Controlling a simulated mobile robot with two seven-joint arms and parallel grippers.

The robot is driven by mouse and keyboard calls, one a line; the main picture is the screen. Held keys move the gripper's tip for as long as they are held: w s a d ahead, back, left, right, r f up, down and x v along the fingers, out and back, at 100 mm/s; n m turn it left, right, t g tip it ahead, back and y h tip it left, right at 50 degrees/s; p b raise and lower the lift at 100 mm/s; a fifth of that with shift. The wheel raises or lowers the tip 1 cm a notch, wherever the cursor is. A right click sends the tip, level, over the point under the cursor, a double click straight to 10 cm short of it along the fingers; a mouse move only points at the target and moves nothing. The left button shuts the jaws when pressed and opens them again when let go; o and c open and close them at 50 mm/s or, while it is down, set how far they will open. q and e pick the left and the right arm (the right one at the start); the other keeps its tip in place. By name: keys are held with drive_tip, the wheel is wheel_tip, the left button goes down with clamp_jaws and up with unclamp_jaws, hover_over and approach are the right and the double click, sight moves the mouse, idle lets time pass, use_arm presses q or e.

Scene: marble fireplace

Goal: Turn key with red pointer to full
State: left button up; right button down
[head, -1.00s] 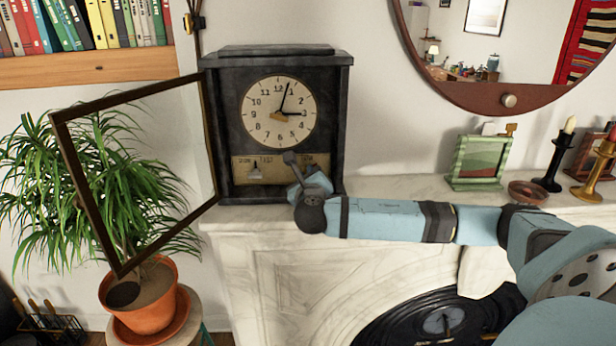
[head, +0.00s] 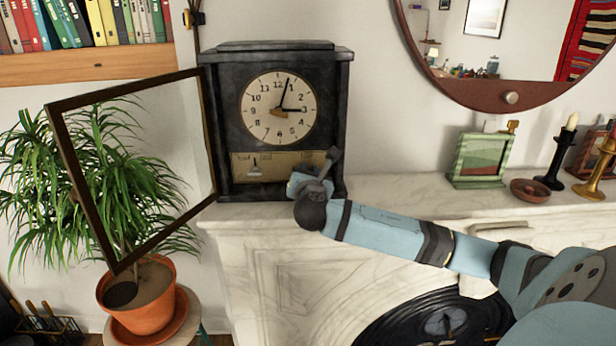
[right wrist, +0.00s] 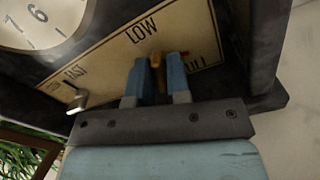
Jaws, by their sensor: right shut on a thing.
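A black mantel clock (head: 224,110) stands on the marble mantel with its glass door (head: 72,180) swung open to the left. A brass plate (head: 283,161) sits below the dial. In the right wrist view, the brass key (right wrist: 157,61) is between the fingers of my right gripper (right wrist: 160,78), which is shut on it. The red pointer (right wrist: 184,54) shows just past the right finger, close to the partly hidden "FULL" label (right wrist: 204,57). "LOW" (right wrist: 141,31) is up and left of the key. In the head view my right gripper (head: 303,178) hides the key. My left gripper is not in view.
A small silver lever (right wrist: 78,99) sits at the plate's left end. A green frame (head: 480,160), a small bowl (head: 530,190) and candlesticks (head: 551,163) stand on the mantel right of the clock. A potted plant (head: 140,300) is below the open door.

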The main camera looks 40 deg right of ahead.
drive_tip(key=m+b, duration=0.1)
drive_tip(key=m, duration=0.3)
drive_tip(key=shift+f+m, duration=0.15)
drive_tip(key=shift+m, duration=0.15)
drive_tip(key=m+b, duration=0.2)
drive_tip(key=m, duration=0.2)
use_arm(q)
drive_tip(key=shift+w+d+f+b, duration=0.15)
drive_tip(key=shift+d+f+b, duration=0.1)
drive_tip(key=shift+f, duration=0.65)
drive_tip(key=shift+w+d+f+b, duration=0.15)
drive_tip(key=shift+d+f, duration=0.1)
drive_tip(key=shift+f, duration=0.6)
use_arm(e)
drive_tip(key=shift+m, duration=1.7)
drive_tip(key=c, duration=1.2)
unclamp_jaws()
